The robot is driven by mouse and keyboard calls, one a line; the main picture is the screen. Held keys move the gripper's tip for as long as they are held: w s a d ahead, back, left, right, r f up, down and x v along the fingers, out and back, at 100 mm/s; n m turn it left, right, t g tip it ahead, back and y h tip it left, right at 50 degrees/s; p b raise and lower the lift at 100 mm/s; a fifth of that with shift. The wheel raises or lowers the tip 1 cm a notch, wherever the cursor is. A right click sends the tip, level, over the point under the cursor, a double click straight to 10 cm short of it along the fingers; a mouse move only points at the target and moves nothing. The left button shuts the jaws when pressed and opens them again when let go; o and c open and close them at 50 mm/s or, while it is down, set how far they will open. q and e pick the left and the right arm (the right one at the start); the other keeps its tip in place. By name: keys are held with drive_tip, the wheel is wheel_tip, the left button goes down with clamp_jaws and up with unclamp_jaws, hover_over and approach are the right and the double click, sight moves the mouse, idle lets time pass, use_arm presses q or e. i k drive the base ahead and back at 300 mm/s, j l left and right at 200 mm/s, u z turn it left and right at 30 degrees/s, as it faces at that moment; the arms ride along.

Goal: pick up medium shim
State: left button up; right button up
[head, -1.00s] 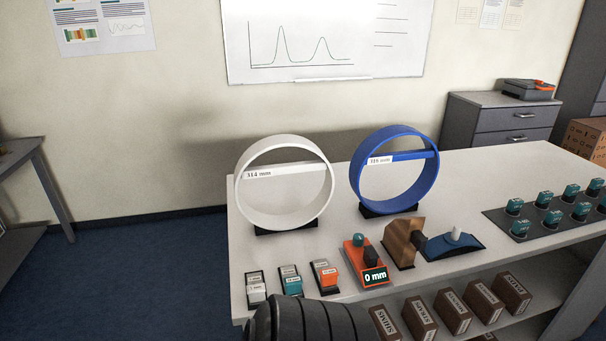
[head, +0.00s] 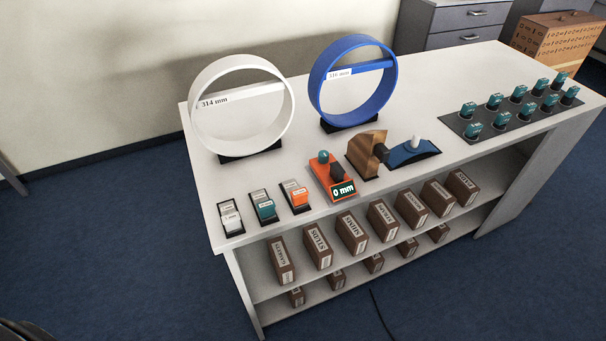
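Three small dark holders stand in a row at the table's front left in the head view. The left one holds a white block (head: 230,219), the middle one a teal block (head: 266,209), and the right one an orange block (head: 299,197). Each has a pale labelled piece behind the block. The small print is too fine to read, so I cannot tell by label which is the medium shim; the teal one is in the middle. Neither gripper shows; only a dark bit, apparently of my arm, is at the bottom left corner.
An orange gauge (head: 336,178) reading 0 mm stands right of the holders. Behind are a white ring (head: 286,115) and a blue ring (head: 315,90). A dark mat (head: 471,117) bears several teal-topped pieces. Labelled brown boxes (head: 319,246) fill the shelf below.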

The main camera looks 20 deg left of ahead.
sight(265, 207)
drive_tip(key=u, duration=0.8)
